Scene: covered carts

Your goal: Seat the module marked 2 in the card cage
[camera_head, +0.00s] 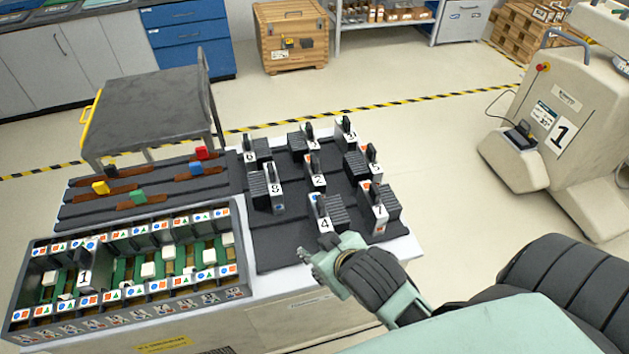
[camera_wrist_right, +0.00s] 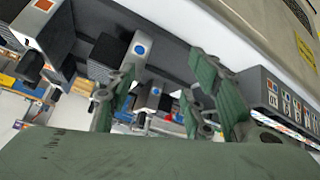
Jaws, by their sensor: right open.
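The module marked 2 (camera_head: 317,180) stands upright on the dark mat in the middle of the table, among other numbered modules. The card cage (camera_head: 240,240) lies at the table's front left. The module marked 1 (camera_head: 84,276) stands in its left part, and the other visible slots show green boards with white blocks. My right gripper (camera_head: 316,254) is open and empty, in front of the module marked 4 (camera_head: 323,221) and right of the cage. Its spread fingers also show in the right wrist view (camera_wrist_right: 160,98). I cannot tell which modules appear there. My left gripper is not in view.
Modules 3 (camera_head: 346,131), 5 (camera_head: 373,166), 6 (camera_head: 249,156), 7 (camera_head: 378,212) and 8 (camera_head: 274,189) stand around module 2. Behind the cage, a dark rack (camera_head: 75,210) holds coloured-handled pieces. A grey covered cart (camera_head: 155,105) stands beyond the table.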

